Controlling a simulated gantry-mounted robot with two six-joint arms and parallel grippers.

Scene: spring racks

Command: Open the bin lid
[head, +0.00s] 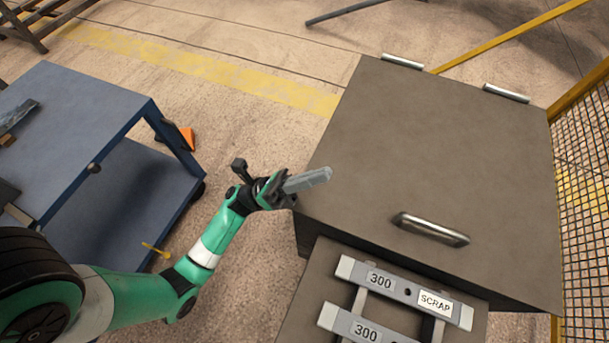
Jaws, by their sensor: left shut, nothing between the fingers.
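The bin lid (430,140) is a flat grey-brown panel at the right, lying closed on the bin. A silver bar handle (431,229) is fixed near its front edge, and two silver hinges (403,61) sit along its back edge. My left gripper (318,178) is shut and empty. Its fingertips point right, over or beside the lid's left edge, well left of the handle and apart from it. I cannot tell its exact height above the lid. My right gripper is not in view.
A blue cart (75,110) is at the left. A mesh fence (585,210) runs close along the right. Open floor lies between cart and bin.

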